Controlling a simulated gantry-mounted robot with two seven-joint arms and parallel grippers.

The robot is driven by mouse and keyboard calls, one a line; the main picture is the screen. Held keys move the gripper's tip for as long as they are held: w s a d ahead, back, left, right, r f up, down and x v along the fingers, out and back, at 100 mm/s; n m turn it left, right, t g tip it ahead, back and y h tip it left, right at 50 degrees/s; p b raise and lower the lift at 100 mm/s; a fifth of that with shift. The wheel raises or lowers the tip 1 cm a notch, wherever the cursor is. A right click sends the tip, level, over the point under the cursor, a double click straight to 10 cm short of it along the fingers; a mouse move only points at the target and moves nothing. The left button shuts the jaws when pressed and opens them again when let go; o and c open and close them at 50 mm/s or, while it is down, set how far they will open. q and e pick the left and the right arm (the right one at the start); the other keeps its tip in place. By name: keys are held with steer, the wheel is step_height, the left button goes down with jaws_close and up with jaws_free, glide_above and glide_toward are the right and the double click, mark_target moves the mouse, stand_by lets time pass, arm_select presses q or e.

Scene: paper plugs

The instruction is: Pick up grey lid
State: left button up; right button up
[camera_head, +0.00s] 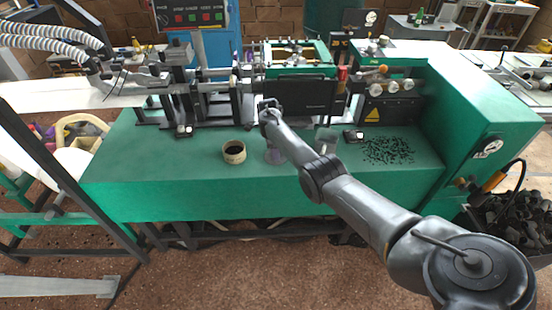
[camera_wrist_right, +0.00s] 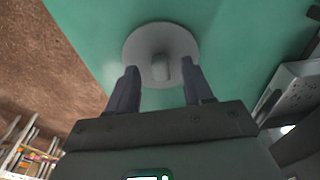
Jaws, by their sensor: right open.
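The grey lid (camera_wrist_right: 145,43) is round, with a short upright knob (camera_wrist_right: 162,70) in its middle. It lies on the green bench top. My right gripper (camera_wrist_right: 162,76) is open and empty. In the right wrist view its two fingers point at the lid, one to each side of the knob and apart from it. In the head view the forearm hides much of this gripper. My left gripper is not in view.
A pale round container with a dark inside (camera_head: 233,152) stands left of the lid. Dark bits (camera_head: 388,150) are scattered on the bench at right. Machinery with a black panel (camera_head: 300,97) lines the back. The bench's left front is clear.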

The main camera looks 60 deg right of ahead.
steer(key=shift+f, duration=0.4)
steer(key=shift+c, duration=0.3)
jaws_close()
steer(key=shift+r, duration=0.1)
